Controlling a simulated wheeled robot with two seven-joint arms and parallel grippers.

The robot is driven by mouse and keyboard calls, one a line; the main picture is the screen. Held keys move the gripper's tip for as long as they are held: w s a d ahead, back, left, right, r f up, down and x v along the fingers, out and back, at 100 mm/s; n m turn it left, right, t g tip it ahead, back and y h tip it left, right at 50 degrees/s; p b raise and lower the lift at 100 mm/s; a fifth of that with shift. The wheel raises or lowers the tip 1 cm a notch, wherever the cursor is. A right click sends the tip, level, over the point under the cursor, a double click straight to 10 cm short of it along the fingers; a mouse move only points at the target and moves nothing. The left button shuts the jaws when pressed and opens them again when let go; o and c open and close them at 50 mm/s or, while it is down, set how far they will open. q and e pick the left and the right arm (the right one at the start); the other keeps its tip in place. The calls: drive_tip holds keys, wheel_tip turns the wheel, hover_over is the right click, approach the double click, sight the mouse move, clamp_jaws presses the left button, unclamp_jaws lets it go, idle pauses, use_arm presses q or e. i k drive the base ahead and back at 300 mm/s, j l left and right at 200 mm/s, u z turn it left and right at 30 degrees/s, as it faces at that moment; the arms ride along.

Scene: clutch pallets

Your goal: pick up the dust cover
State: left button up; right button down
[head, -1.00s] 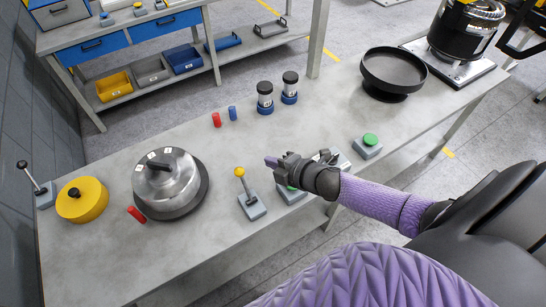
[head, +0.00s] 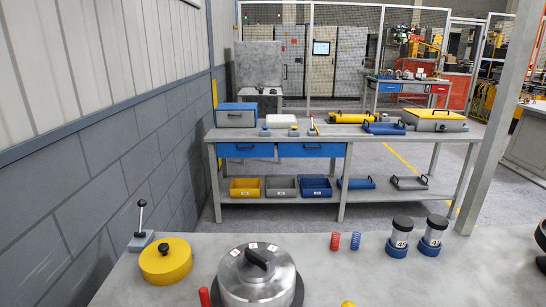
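A low round yellow cover (head: 165,264) with a black knob lies on the near grey table (head: 300,258), at its left end in the head view. Right of it is a silver domed housing (head: 250,284) with a black handle and small labels on top, cut off by the bottom edge. No label marks either as the dust cover, so I cannot tell which it is by name. Both stand on the table with nothing holding them. Neither of my grippers shows now.
A black lever on a grey block (head: 141,240) stands behind the yellow cover. A red peg (head: 204,297) is beside the dome. Red (head: 335,241) and blue springs (head: 356,240) and two blue-based jars (head: 398,238) are right. A wall (head: 110,150) bounds the left.

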sight(166, 262)
drive_tip(key=j+u, duration=0.35)
drive_tip(key=i+j+u, duration=0.1)
drive_tip(key=u, duration=0.2)
drive_tip(key=j, duration=0.1)
